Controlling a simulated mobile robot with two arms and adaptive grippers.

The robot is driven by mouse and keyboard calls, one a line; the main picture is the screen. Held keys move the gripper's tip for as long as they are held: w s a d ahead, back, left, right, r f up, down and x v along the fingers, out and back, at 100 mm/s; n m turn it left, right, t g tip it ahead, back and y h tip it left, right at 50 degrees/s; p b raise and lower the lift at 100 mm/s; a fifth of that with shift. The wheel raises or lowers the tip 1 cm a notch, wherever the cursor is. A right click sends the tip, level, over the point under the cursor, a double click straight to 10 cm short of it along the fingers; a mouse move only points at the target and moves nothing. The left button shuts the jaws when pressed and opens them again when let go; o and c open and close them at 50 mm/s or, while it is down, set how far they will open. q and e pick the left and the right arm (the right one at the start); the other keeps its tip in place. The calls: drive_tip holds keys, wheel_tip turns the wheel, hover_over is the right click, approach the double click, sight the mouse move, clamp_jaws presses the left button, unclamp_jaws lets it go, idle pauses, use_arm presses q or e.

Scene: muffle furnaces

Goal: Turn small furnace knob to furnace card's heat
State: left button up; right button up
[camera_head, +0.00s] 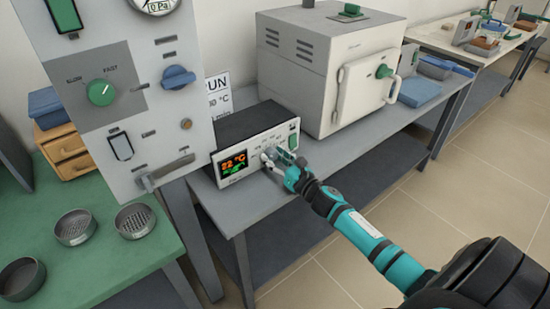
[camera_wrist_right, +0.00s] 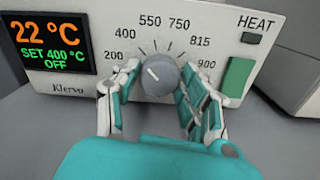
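The grey knob (camera_wrist_right: 160,74) is on the small furnace's controller (camera_head: 231,162), its white mark pointing up and left. The scale runs from 200 to 900. The display (camera_wrist_right: 47,42) reads 22 °C, SET 400 °C, OFF. My right gripper (camera_wrist_right: 160,78) is open, with one finger on each side of the knob and a narrow gap seeming to show. In the head view, the right gripper (camera_head: 279,161) covers the knob area. A white card (camera_head: 219,97) on the wall shows "UN" and "0 °C"; its left part is hidden. My left gripper is out of view.
The white furnace (camera_head: 326,72) stands behind and right of the controller on a grey table (camera_head: 345,142). A tall grey panel (camera_head: 130,60) with knobs stands close on the left. A green table (camera_head: 95,255) bears metal sieves. A green switch (camera_wrist_right: 237,76) is right of the gripper.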

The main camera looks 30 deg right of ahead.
drive_tip(key=c, duration=0.7)
drive_tip(key=shift+m, duration=0.3)
drive_tip(key=m+p, duration=0.1)
drive_tip(key=m, duration=0.4)
drive_tip(key=m+p, duration=0.1)
drive_tip(key=m, duration=0.4)
drive_tip(key=shift+m, duration=0.4)
drive_tip(key=m+p, duration=0.2)
drive_tip(key=m, duration=0.4)
drive_tip(key=m+p, duration=0.2)
drive_tip(key=m, duration=0.4)
drive_tip(key=shift+f+m, duration=0.1)
drive_tip(key=shift+m, duration=0.3)
